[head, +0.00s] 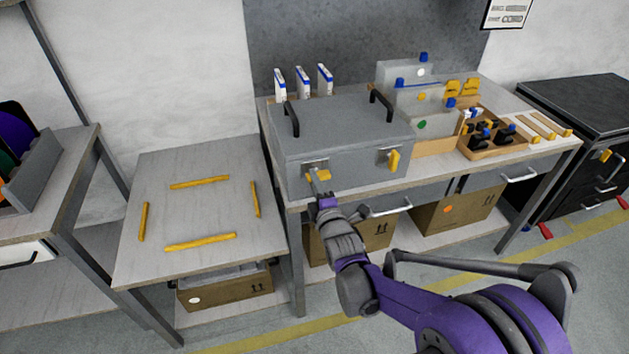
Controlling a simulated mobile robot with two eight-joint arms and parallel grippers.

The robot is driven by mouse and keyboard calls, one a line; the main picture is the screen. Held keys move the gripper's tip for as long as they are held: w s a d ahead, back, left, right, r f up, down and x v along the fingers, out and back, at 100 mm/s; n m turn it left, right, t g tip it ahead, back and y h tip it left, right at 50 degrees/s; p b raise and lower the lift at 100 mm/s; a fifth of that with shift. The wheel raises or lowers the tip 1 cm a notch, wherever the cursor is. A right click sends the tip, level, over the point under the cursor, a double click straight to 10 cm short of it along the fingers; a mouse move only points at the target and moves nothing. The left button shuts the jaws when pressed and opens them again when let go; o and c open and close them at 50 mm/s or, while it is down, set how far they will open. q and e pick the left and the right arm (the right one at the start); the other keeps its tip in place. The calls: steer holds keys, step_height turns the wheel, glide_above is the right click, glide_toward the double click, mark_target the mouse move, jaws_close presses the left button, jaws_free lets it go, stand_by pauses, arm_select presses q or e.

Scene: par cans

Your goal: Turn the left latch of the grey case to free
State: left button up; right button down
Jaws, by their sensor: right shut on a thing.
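The grey case (345,131) stands on the workbench with its lid shut and two black handles on top. Its left latch (324,175) is yellow on a pale plate on the front face and lies roughly sideways, partly hidden by my gripper. Its right latch (394,160) is yellow and stands nearly upright. My right gripper (319,184) reaches up from the lower right and is shut on the left latch. My left gripper is not in view.
A low table (190,255) with yellow strips stands at the left. White and blue boxes (303,82) stand behind the case. Cardboard boxes (350,232) sit under the bench.

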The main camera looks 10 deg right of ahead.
steer(key=shift+f+n, duration=0.1)
steer(key=shift+n, duration=0.2)
steer(key=c, duration=0.8)
jaws_free()
steer(key=s, duration=1.1)
steer(key=shift+d, duration=0.2)
steer(key=s+d+r+m+g+p, duration=0.1)
steer(key=s+r+m+g+p, duration=0.1)
steer(key=s+m+g+p, duration=0.9)
steer(key=s+m+g, duration=0.1)
steer(key=s+m, duration=0.6)
steer(key=s, duration=0.5)
steer(key=shift+s+d+m+g+h, duration=0.25)
steer(key=shift+d+m+g+h, duration=0.05)
